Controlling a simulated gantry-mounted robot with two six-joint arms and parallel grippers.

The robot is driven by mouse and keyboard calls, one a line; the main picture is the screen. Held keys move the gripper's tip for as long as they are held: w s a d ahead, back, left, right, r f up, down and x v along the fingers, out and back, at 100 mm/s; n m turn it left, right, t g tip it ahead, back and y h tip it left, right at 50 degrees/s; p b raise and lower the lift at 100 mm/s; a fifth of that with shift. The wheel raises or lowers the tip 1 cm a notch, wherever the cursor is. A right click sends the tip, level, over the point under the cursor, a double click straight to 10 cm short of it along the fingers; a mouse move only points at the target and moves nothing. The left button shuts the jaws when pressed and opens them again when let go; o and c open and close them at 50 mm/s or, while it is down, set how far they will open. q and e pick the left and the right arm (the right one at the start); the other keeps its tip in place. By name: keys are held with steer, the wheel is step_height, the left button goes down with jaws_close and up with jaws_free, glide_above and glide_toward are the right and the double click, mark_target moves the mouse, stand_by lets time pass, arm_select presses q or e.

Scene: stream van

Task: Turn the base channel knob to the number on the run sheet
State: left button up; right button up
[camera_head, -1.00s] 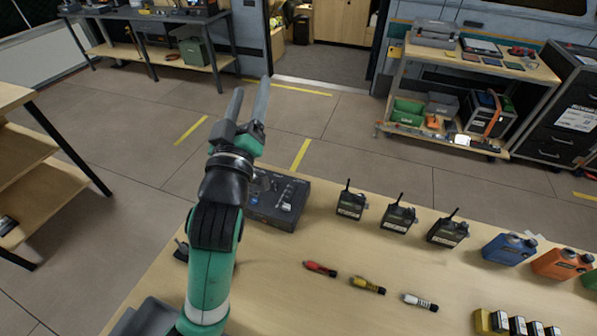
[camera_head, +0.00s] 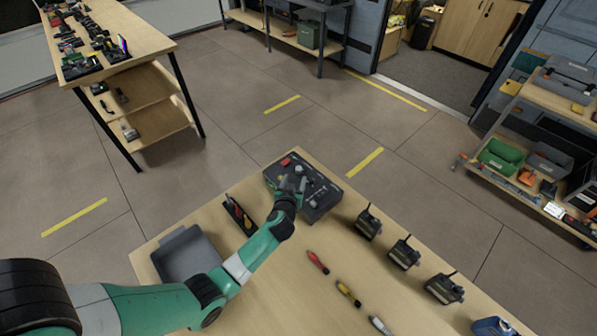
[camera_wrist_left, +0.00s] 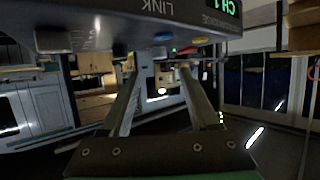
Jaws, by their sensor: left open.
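The dark base unit (camera_head: 320,196) lies at the far corner of the wooden table in the head view. My left gripper (camera_head: 292,184) is over its near-left part and covers some of its face. In the left wrist view the unit's panel (camera_wrist_left: 125,32) fills the top, upside down, with the word LINK and a green display (camera_wrist_left: 227,7) that seems to read CH 1. The left gripper's fingers (camera_wrist_left: 160,88) are open and apart below the panel. I cannot make out the channel knob for certain, nor a readable run sheet. My right gripper is not in view.
Several handheld radios (camera_head: 404,254) line the right edge. Red (camera_head: 317,262), yellow (camera_head: 348,292) and white (camera_head: 381,325) marker-like sticks lie on the bare wood.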

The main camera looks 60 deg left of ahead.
mark_target(299, 168)
arm_select(q)
steer(key=b+x, duration=0.3)
steer(key=x, duration=0.4)
steer(key=shift+d+f, duration=0.15)
steer(key=shift+w+a, duration=0.25)
steer(key=shift+a, duration=0.05)
jaws_close()
